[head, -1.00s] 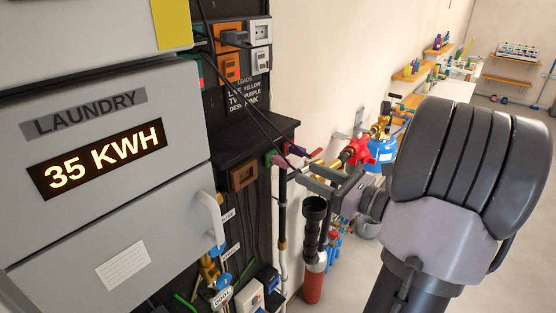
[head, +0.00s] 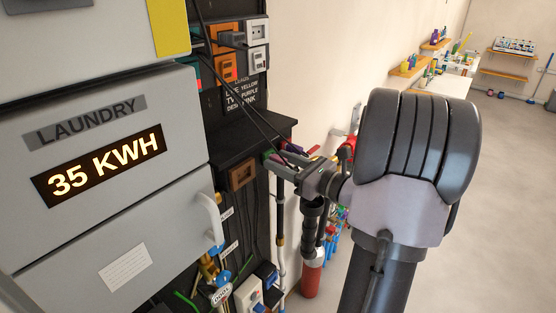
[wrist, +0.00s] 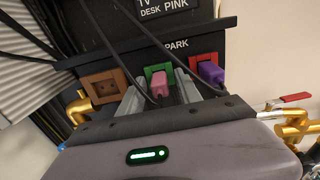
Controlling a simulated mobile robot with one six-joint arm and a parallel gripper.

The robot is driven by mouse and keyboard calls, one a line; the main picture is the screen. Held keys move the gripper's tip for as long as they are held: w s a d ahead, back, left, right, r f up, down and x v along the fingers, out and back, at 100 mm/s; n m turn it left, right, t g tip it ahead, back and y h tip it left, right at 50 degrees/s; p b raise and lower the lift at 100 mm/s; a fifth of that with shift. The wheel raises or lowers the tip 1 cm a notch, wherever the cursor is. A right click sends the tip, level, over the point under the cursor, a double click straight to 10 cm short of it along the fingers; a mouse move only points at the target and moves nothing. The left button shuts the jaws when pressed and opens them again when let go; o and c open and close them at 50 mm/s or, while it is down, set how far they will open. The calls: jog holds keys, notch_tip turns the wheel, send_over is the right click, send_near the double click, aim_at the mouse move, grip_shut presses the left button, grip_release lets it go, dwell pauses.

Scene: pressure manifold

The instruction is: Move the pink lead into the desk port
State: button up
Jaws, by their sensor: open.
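The pink lead's plug (wrist: 162,86) sits in a green socket (wrist: 157,70) under the "PARK" label in the wrist view. Its dark cable runs upward. My gripper (wrist: 160,98) is open, with one finger on each side of the pink plug; I cannot tell whether they touch it. In the head view my gripper (head: 285,168) reaches the front of the black ledge and largely hides the pink plug. No port is legibly marked as the desk port. A sign (head: 243,95) partly reads "DESK PINK".
A purple plug (wrist: 211,75) sits in a red socket just right of the pink one. An empty brown socket (wrist: 103,87) is on the left. Orange sockets (head: 227,67) and white sockets (head: 257,60) are higher up; a dark plug (head: 232,39) is in the upper row.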

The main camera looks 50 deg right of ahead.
aim_at(286, 164)
dwell(0.9)
grip_shut()
dwell(1.1)
jog(key=shift+s, duration=0.2)
jog(key=shift+s+d+b, duration=0.15)
jog(key=shift+s+b, duration=0.2)
jog(key=shift+s, duration=1.1)
jog(key=shift+s+d+b, duration=0.1)
jog(key=shift+s+b, duration=0.25)
jog(key=shift+s, duration=1.05)
